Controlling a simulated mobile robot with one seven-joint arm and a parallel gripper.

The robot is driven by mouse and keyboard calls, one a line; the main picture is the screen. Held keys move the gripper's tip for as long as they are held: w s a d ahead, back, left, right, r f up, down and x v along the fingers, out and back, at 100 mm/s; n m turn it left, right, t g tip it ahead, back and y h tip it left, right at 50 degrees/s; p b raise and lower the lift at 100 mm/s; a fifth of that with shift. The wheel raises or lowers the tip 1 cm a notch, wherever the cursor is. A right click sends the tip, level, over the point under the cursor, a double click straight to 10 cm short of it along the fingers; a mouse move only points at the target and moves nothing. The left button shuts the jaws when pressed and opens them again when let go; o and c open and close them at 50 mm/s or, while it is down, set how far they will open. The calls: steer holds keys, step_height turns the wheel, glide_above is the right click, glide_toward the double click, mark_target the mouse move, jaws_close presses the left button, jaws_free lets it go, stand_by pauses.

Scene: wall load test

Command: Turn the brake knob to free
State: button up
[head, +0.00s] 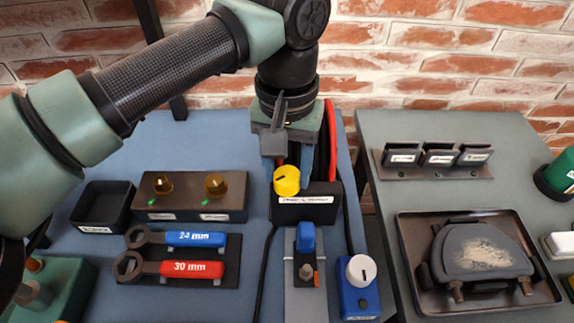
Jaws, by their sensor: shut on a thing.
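A yellow knob (287,181) with a dark pointer mark stands on a black box (305,214) with a white label too small to read for sure. My gripper (287,172) comes down from above, with its fingers on either side of the yellow knob, shut on it. The gripper body hides part of the area behind the knob. A white round knob (361,270) with a dark mark sits on a blue box (359,302) to the lower right. I cannot read which knob is marked as the brake.
A black bin (101,206) is far left. A metal tray (408,262) sits on the right table.

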mark_target(287, 175)
steer(key=shift+n, duration=0.4)
jaws_close()
steer(key=n, duration=0.4)
steer(key=shift+n, duration=0.3)
steer(key=n, duration=0.6)
steer(key=shift+w+n, duration=0.1)
steer(key=shift+n, duration=0.2)
steer(key=o, duration=1.2)
jaws_free()
steer(key=shift+o, duration=0.2)
step_height(287, 175, up, 13)
steer(key=p, duration=0.1)
steer(key=shift+p, duration=0.3)
